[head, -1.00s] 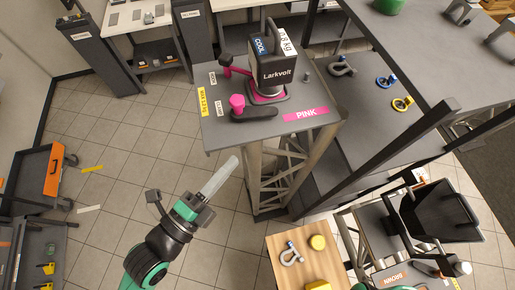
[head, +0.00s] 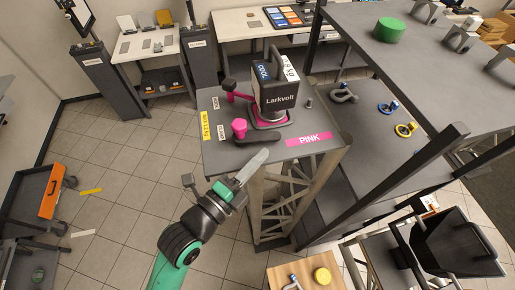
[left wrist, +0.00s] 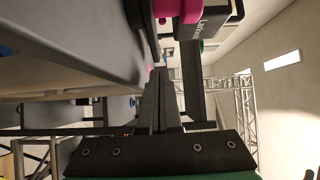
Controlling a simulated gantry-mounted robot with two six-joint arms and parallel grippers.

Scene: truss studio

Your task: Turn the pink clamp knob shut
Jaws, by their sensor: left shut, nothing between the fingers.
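The pink clamp knob (head: 239,128) stands on the front left of the grey stand top (head: 222,157), beside a black lever-like bar (head: 262,138). A black device marked Larkvolt (head: 278,97) sits on a pink-rimmed base behind it. My left gripper (head: 265,153) is shut and empty, its pale fingers together by the stand's front edge, in front of and a little right of the knob. The left wrist view shows the shut fingers (left wrist: 158,90) pointing up the picture, with pink clamp parts (left wrist: 178,10) ahead at the top. The fingers look apart from the knob. My right gripper is out of view.
A second pink arm with a black knob (head: 229,86) is at the stand's back left. A pink label (head: 309,139) marks its front right. A dark frame post (head: 385,180) and shelf stand to the right. A wooden table (head: 300,273) is below.

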